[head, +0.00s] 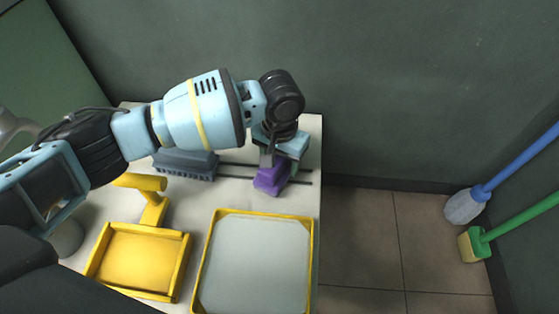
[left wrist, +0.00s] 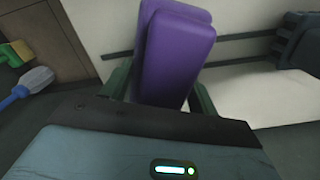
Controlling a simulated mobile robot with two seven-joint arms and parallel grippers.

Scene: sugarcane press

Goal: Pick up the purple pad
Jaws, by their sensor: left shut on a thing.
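The purple pad (head: 270,178) is near the right edge of the white table (head: 316,150), under the end of my left arm. My left gripper (head: 276,158) points down at it and is shut on it. In the left wrist view the pad (left wrist: 177,55) stands between the two fingers of my left gripper (left wrist: 160,90), with its far end sticking out past them. The fingers hide part of its sides. I cannot tell whether the pad touches the table. My right gripper is not in view.
A grey-blue brush-like block (head: 186,164) lies left of the pad, by dark rails (head: 235,172). A yellow-rimmed tray (head: 311,250) and a yellow scoop-like tray (head: 140,262) are in front. A blue-handled brush (head: 464,207) and a green-handled one (head: 473,245) are at far right.

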